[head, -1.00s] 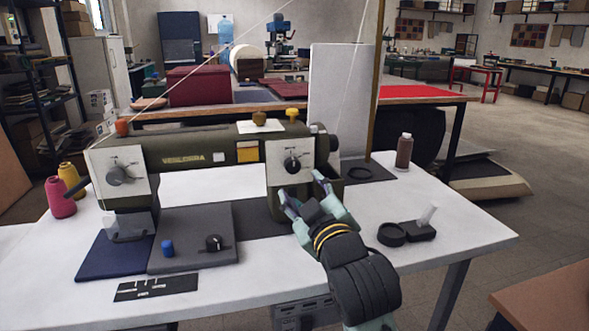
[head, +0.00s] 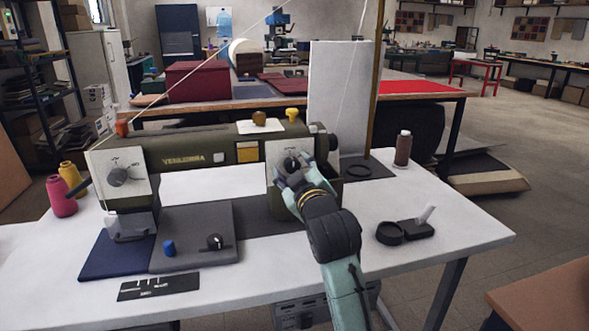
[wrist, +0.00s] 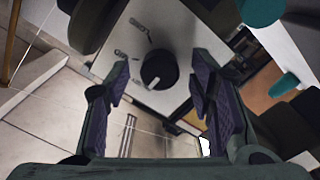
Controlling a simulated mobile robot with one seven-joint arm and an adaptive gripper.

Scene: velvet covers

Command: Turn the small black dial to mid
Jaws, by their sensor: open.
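A small black dial (head: 291,163) is on the white plate (head: 276,152) at the right end of the olive sewing machine (head: 205,150). In the wrist view the dial (wrist: 159,70) stands on the pale plate, with a short light pointer line on its face and small marks printed to its left and above. My gripper (head: 293,172) is open in front of it. In the wrist view its two purple-padded fingers (wrist: 163,85) stand to either side of the dial, with gaps on both sides. I cannot read the setting. The fingers partly hide the dial in the head view.
A larger grey dial (head: 119,176) is on the machine's left plate. A brown bottle (head: 403,148) and black rings stand to the right.

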